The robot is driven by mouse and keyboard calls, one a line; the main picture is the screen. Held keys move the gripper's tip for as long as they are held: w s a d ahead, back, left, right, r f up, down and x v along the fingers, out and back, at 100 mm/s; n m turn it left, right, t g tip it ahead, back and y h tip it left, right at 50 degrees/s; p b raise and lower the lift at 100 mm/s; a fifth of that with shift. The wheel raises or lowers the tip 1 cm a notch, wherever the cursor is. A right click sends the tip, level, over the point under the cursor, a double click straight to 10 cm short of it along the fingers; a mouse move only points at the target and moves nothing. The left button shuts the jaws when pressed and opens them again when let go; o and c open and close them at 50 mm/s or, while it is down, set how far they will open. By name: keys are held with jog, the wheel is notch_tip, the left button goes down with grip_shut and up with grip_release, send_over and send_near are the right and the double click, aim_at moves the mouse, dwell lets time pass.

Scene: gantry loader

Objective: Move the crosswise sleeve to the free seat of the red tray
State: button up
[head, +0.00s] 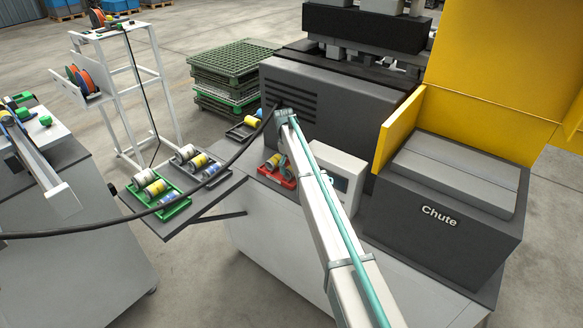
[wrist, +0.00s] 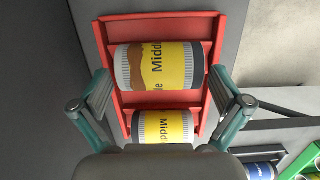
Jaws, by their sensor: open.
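The red tray (wrist: 160,28) lies below my gripper (wrist: 161,76) in the wrist view. Two yellow-banded sleeves marked "Middle" lie in it: one sleeve (wrist: 175,65) in the middle, and another sleeve (wrist: 165,127) nearer my gripper's palm, partly hidden. The seat at the tray's far end is bare. My fingers are open on either side of the tray, with nothing gripped. In the head view the red tray (head: 289,184) sits on the machine's ledge, partly hidden by my arm. I cannot tell which sleeve is the crosswise one.
A green tray (head: 178,209) and a dark tray (head: 232,172) with several sleeves stand on a side shelf. A small dark tray (head: 233,137) holds a yellow sleeve. A white box (head: 340,172) stands close right of the red tray. A black cable crosses the head view.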

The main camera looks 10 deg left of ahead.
notch_tip(320, 180, up, 17)
jog(key=w+a+p, duration=0.1)
jog(key=p, duration=0.1)
jog(key=shift+a+r, duration=0.2)
jog(key=shift+a, duration=0.05)
dwell(0.5)
dwell(0.6)
